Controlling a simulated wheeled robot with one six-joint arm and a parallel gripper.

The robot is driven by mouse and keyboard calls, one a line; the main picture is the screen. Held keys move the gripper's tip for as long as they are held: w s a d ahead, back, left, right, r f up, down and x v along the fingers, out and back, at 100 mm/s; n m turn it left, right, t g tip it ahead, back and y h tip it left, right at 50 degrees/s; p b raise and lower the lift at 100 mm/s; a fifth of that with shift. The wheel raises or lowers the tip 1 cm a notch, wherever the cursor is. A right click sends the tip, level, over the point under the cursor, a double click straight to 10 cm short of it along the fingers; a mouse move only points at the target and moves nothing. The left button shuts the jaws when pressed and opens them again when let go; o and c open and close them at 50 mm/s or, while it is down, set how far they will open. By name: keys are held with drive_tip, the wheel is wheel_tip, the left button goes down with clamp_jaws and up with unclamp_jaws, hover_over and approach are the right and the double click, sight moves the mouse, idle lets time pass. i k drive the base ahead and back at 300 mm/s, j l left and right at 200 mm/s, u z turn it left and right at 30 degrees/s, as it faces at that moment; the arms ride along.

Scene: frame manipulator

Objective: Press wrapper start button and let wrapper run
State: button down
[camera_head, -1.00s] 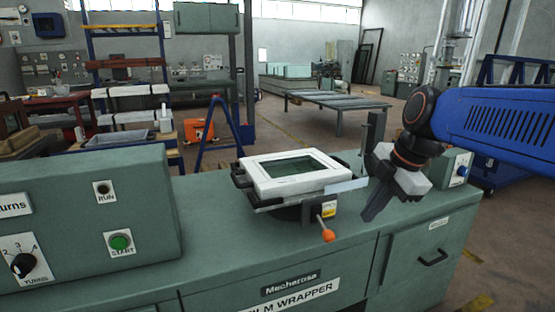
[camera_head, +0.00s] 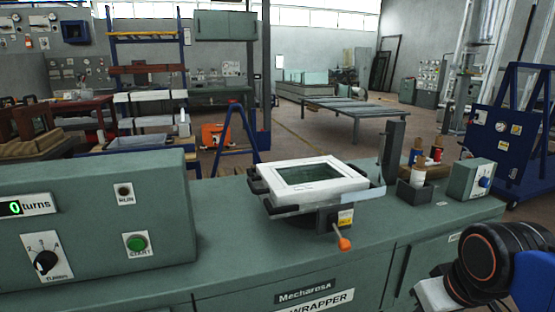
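The green film wrapper (camera_head: 225,285) fills the foreground. Its control box (camera_head: 85,180) at the left carries a green START button (camera_head: 137,242), a dark RUN lamp (camera_head: 125,194), a turns knob (camera_head: 45,262) and a display (camera_head: 15,208) reading 0. A white frame (camera_head: 340,172) with a dark green pane lies clamped on the turntable, which has an orange-knobbed lever (camera_head: 344,243). Of my arm, a dark wrist joint and a pale part of my gripper (camera_head: 437,296) show at the lower right, well apart from the START button. The fingertips are out of view.
A dark upright post (camera_head: 392,150), a holder with small bottles (camera_head: 418,180) and a small box with a blue knob (camera_head: 472,181) stand at the right of the wrapper top. A blue cart (camera_head: 515,130) stands behind. The space before the control box is clear.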

sight(136, 244)
drive_tip(key=u, duration=1.35)
